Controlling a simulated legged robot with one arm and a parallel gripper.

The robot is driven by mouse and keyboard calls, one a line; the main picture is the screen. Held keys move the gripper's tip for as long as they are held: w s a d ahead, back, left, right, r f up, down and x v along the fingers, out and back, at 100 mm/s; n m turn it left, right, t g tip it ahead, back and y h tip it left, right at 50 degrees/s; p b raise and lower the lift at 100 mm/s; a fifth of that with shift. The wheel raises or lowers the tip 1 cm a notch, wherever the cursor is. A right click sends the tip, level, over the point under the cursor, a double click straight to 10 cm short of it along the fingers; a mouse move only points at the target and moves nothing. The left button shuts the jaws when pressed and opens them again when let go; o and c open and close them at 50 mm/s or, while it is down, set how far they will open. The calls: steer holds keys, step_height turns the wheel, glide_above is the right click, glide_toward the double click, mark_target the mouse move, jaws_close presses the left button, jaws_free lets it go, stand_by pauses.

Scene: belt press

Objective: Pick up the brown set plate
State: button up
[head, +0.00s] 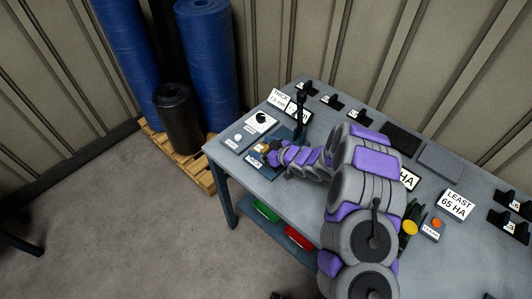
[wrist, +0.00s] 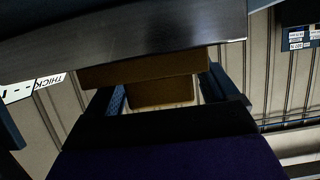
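In the head view my arm reaches left across the grey table, and my gripper (head: 267,151) is low at a small dark-blue fixture near the table's left corner. Small brown pieces show at its tip; I cannot tell which is the brown set plate there. In the wrist view a brown bar (wrist: 145,68) lies just under a wide dark-grey slab (wrist: 125,35). A second brown block (wrist: 165,92) shows behind it, between two blue uprights. The frames do not show clearly whether my gripper is closed on the brown plate.
A control box with a black knob (head: 262,118) and a black upright post (head: 299,112) stand close to my gripper. Labels and black holders line the table's back. Blue rolls (head: 207,65) stand on a pallet at left. Green and red trays (head: 265,211) sit under the table.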

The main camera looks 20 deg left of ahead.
jaws_close()
stand_by(0.7)
steer(key=shift+r, duration=0.15)
steer(key=shift+r, duration=0.3)
steer(key=r, duration=0.2)
steer(key=r+p, duration=0.1)
steer(key=shift+s+d, duration=0.15)
steer(key=shift+s, duration=0.1)
steer(key=s+d+r, duration=0.1)
steer(key=s+d, duration=0.7)
steer(key=s, duration=0.5)
steer(key=shift+p, duration=0.35)
steer(key=shift+w+d, duration=0.1)
